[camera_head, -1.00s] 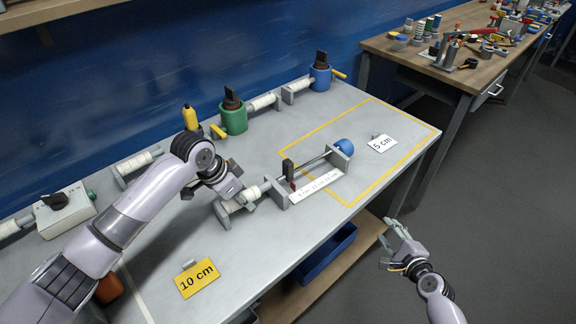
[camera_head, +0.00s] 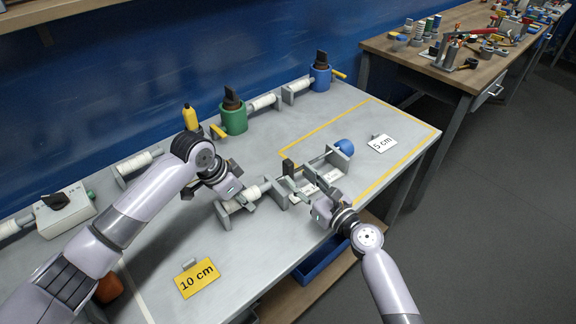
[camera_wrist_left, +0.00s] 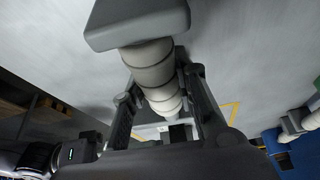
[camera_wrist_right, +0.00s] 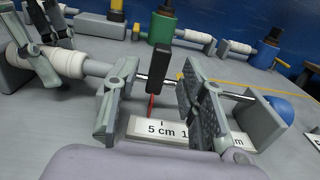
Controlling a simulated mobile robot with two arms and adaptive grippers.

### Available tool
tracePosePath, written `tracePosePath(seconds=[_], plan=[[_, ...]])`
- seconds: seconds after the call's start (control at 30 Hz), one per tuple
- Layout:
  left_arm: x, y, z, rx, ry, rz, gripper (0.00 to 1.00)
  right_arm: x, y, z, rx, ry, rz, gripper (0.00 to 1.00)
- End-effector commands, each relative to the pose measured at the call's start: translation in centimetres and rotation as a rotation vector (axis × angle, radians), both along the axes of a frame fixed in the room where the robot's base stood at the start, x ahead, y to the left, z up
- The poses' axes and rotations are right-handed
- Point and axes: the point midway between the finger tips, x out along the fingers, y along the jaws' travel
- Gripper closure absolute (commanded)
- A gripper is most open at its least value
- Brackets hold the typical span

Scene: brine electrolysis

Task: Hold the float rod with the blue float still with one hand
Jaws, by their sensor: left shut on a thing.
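The float rod (camera_wrist_right: 236,95) is a thin metal bar running through grey brackets, with the blue float (camera_head: 344,147) at its right end; the float also shows in the right wrist view (camera_wrist_right: 284,112). A black block (camera_wrist_right: 158,68) with a red pointer sits on the rod above a white scale (camera_wrist_right: 160,130). My right gripper (camera_head: 309,188) is open in front of the rod. In the right wrist view its fingers are on either side of the pointer block, apart from it. My left gripper (camera_head: 236,199) is shut on a white ribbed sleeve (camera_wrist_left: 155,72) left of the scale.
A yellow "10 cm" card (camera_head: 197,279) stands at the table front and a white "5 cm" card (camera_head: 381,144) at right, inside a yellow outline. Green (camera_head: 232,117) and blue (camera_head: 320,76) valves stand behind. A blue bin (camera_head: 322,263) is below the table edge.

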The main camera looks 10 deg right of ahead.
Motion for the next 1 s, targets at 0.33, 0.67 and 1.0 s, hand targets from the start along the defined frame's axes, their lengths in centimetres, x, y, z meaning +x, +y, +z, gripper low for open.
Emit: tracePosePath(seconds=[0.33, 0.67, 1.0], plan=[[0.0, 0.0, 0.0, 0.0, 0.0, 0.001, 1.0, 4.7, 2.7, 0.0, -0.001, -0.001, -0.001, 0.62], [0.0, 0.0, 0.0, 0.0, 0.0, 0.001, 1.0, 5.3, 3.0, 0.0, -0.003, -0.001, -0.002, 0.62], [0.0, 0.0, 0.0, 0.0, 0.0, 0.001, 1.0, 5.2, 3.0, -0.1, -0.003, -0.001, -0.002, 0.8]])
